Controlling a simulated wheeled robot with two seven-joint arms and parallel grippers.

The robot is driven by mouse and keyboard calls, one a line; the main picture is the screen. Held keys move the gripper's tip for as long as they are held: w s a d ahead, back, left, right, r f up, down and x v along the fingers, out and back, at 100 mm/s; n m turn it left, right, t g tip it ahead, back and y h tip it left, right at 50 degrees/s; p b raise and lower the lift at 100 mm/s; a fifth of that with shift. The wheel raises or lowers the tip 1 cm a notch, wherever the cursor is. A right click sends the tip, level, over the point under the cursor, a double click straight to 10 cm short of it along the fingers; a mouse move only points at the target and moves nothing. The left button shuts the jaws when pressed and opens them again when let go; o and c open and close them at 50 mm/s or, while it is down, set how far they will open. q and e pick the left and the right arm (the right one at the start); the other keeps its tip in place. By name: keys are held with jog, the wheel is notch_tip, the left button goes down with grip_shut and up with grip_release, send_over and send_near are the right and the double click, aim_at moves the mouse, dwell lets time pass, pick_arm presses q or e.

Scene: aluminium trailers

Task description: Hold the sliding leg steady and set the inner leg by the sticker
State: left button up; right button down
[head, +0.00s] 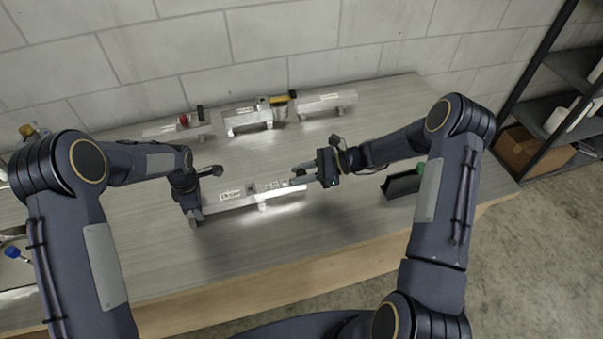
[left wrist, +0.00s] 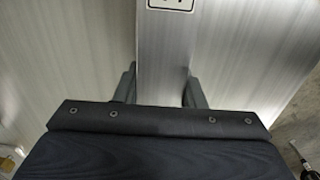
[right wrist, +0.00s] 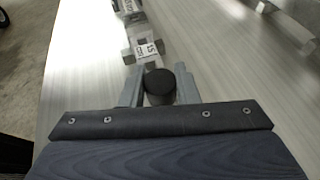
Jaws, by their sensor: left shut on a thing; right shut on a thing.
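The sliding leg (head: 235,197) is a square aluminium tube with a white label, lying across the middle of the table in the head view. My left gripper (head: 207,204) is shut on its left end; in the left wrist view the fingers (left wrist: 159,88) flank the broad tube (left wrist: 163,50). The inner leg (right wrist: 150,64) is a thinner grey bar with a round black end (right wrist: 159,86). My right gripper (right wrist: 158,88) is shut around that black end, which hides part of the bar. A white sticker (right wrist: 147,49) with a printed number lies just beyond the fingertips. My right gripper (head: 305,180) also shows in the head view.
Several aluminium assemblies (head: 250,116) stand along the back of the table near the block wall. A dark open holder (head: 402,184) with a green-topped item sits right of my right gripper. A shelf rack (head: 560,115) stands at the right. The table front is clear.

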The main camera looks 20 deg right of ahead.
jog(key=shift+a, duration=2.6)
jog(key=c, duration=1.1)
grip_release()
jog(key=shift+d, duration=0.1)
jog(key=shift+d, duration=0.1)
jog(key=v, duration=1.1)
jog(key=shift+d+r, duration=0.25)
jog(key=shift+d, duration=0.05)
jog(key=shift+s, duration=0.1)
pick_arm(q)
jog(key=o, duration=1.3)
